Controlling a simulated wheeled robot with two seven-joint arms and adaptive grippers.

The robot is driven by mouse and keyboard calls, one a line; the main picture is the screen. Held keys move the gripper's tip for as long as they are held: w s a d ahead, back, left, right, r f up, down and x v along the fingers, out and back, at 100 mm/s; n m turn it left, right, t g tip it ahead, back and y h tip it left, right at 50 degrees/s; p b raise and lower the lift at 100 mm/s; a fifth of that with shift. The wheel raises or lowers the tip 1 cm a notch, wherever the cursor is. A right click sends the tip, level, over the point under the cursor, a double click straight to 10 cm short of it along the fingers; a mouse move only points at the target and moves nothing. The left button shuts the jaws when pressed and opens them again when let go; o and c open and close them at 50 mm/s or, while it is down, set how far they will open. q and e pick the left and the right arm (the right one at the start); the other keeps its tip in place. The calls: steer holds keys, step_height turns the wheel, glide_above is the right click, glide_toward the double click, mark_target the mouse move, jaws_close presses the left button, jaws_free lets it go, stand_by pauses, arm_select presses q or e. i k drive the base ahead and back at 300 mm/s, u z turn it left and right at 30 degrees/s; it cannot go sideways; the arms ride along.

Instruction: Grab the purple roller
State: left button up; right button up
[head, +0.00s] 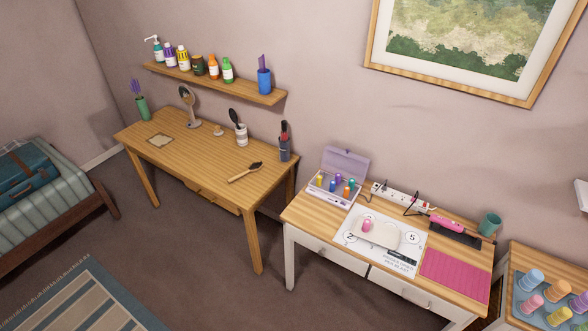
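A purple roller (580,302) stands on a blue-grey mat or tray (520,306) at the right edge of the head view, among light blue, pink and yellow rollers. It is partly cut off by the picture edge. A lavender box (347,160) with its lid open stands on the white-legged table and holds small coloured pieces, one of them purple (338,179). These are too small to tell what they are. Neither of my grippers is in view.
The white-legged table (300,215) bears a printed sheet, pink mat (455,275), power strip (402,196), pink styling tool (446,223) and teal cup (489,224). A wooden desk (200,165) with brushes and a mirror stands left. The floor between desk and rug (90,300) is clear.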

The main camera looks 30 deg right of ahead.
mark_target(337, 178)
steer(key=u, duration=0.2)
steer(key=i, duration=1.5)
steer(key=z, duration=0.65)
